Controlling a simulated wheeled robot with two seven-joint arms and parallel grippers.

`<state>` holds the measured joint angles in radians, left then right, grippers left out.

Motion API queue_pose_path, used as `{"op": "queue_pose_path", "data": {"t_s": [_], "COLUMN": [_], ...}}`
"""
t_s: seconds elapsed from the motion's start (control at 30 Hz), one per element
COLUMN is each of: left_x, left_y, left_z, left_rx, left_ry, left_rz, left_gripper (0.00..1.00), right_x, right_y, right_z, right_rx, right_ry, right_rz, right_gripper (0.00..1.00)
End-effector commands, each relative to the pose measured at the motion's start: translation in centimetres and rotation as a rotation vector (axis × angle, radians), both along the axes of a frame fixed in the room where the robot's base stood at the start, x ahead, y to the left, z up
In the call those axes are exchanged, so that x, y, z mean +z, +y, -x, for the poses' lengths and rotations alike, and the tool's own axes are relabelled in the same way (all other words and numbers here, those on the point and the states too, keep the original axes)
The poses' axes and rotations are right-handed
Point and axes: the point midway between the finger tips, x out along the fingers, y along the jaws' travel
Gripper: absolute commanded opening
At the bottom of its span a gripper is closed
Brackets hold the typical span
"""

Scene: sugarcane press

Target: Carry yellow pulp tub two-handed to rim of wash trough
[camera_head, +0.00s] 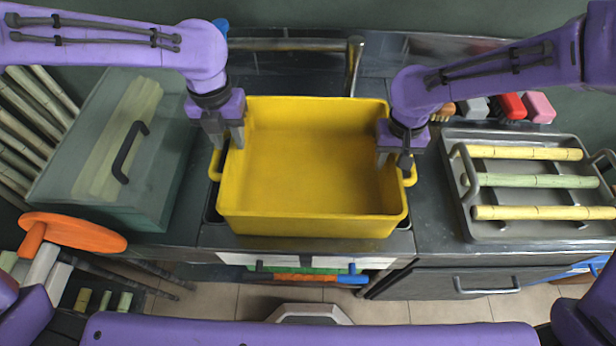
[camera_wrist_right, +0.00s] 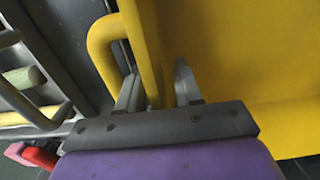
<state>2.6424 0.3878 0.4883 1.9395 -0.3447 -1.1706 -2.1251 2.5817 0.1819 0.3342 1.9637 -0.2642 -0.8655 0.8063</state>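The yellow pulp tub (camera_head: 315,160) is empty and stands level at the middle of the counter, over a black-rimmed tray or basin (camera_head: 404,218) that it mostly covers. It has a looped handle on each side. My left gripper (camera_head: 226,140) is at the tub's left wall above the left handle, fingers pointing down and spread. My right gripper (camera_head: 394,160) is at the right wall by the right handle. In the right wrist view, its fingers (camera_wrist_right: 158,90) straddle the tub wall, with a gap on the inner side. I cannot make out the wash trough for certain.
A metal tap (camera_head: 354,65) stands behind the tub. A greenish lidded box (camera_head: 120,150) is at left, with an orange disc (camera_head: 75,232) in front. A grey tray (camera_head: 535,230) with three cane pieces is at right.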

Motion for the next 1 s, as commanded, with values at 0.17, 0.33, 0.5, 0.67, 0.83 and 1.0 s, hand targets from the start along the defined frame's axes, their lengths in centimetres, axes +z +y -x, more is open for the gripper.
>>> {"op": "queue_pose_path", "data": {"t_s": [0.17,0.33,0.5,0.67,0.83,1.0], "left_x": [2.9,3.5,3.5,3.4,3.4,3.4], "left_y": [0.0,0.0,0.0,0.0,0.0,0.0], "left_z": [0.0,0.0,0.0,0.0,0.0,0.0], "left_rx": [-0.001,-0.001,-0.001,-0.001,-0.001,-0.001], "left_ry": [-0.001,0.001,0.001,0.001,0.0,0.001], "left_rz": [0.0,0.0,0.0,0.0,0.0,0.0], "left_gripper": [0.35,0.35,0.35,0.35,0.35,0.35], "right_x": [0.0,1.0,5.1,9.1,11.5,12.1], "right_y": [0.0,0.0,0.0,0.0,0.0,0.0], "right_z": [0.0,-0.1,-0.1,0.0,0.1,0.1], "right_rx": [0.0,0.0,0.0,0.0,0.0,0.0], "right_ry": [0.0,-0.003,-0.007,-0.006,-0.003,-0.001], "right_rz": [0.0,0.001,0.0,0.0,0.0,0.0], "right_gripper": [0.35,0.35,0.35,0.35,0.35,0.35]}}
